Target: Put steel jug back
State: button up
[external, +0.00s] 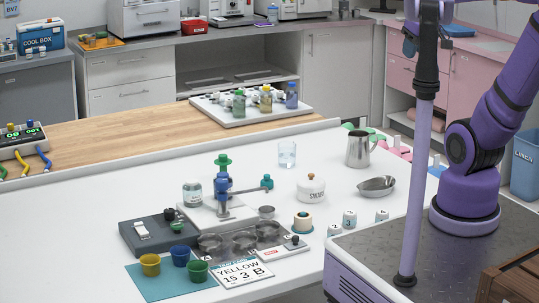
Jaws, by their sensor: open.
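The steel jug (360,149) stands upright on the white table, toward its back right. It is a shiny metal jug with its handle on the right side. My gripper (410,42) is high at the top right, partly hidden by the lavender pole. It is open, well above the jug and to its right, and not touching it. Nothing can be seen held in it.
A glass (287,154) stands left of the jug and a steel kidney dish (377,187) lies in front. A swab pot (311,187) and small numbered blocks (349,219) are nearer. A tray with bottles (240,113) sits on the wooden counter (130,137).

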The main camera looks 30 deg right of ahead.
jog(key=shift+m+t+y, duration=0.3)
jog(key=shift+m, duration=0.4)
jog(key=s, duration=0.2)
jog(key=s+f, duration=0.1)
jog(key=shift+s+a+f, duration=0.1)
jog(key=shift+s+f, duration=0.1)
jog(key=shift+s, duration=0.2)
